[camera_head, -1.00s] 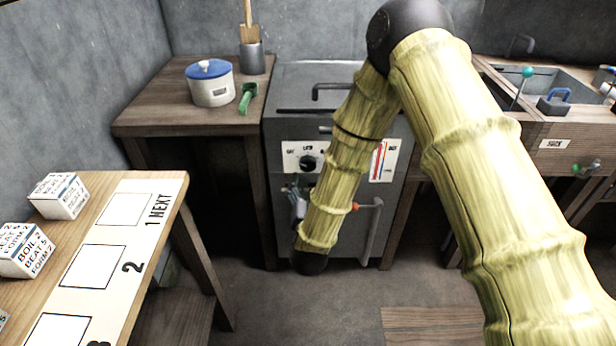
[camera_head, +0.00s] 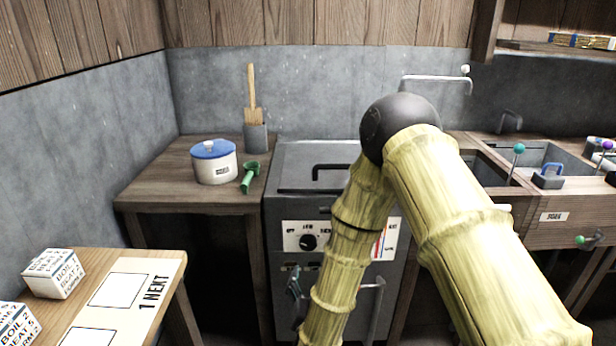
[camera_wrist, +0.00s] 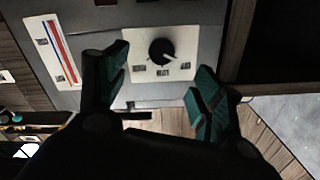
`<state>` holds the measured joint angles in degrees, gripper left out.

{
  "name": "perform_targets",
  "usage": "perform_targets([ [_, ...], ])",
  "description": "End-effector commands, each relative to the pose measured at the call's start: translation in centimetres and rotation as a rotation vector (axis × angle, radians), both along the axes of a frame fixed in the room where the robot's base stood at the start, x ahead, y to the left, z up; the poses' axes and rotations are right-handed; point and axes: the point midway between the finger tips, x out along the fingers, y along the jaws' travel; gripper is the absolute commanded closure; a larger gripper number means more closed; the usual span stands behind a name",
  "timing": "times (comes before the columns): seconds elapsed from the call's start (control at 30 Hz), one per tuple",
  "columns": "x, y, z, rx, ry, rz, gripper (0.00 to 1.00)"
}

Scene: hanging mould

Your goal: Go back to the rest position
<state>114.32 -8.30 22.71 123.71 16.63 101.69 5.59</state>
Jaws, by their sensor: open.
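My gripper (camera_wrist: 160,95) is open and empty in the wrist view, its two teal-padded fingers apart. Between and beyond them is the front panel of a grey metal unit with a black knob (camera_wrist: 161,52). In the head view my bamboo-like arm bends down in front of that grey unit (camera_head: 283,200). My gripper shows only partly there, dark beside the lower arm. A red and blue gauge strip shows on the panel in the wrist view (camera_wrist: 56,50).
A wooden side table at the left back holds a white pot with a blue lid (camera_head: 213,162), a green scoop (camera_head: 249,177) and a grey holder (camera_head: 256,138). Lettered white boxes (camera_head: 54,273) stand on the left table. A sink counter (camera_head: 560,190) is at right.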

Motion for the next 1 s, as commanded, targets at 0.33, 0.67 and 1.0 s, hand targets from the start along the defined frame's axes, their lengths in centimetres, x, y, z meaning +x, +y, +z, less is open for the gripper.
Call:
perform_targets([
  [0.33, -7.0, -6.8, -13.3, -0.113, 0.462, 0.081, 0.33],
  [0.67, -20.9, -14.8, -23.8, -0.2, 0.984, 0.161, 0.33],
  [1.0, -33.9, -20.4, -27.1, -0.232, 1.381, 0.218, 0.33],
])
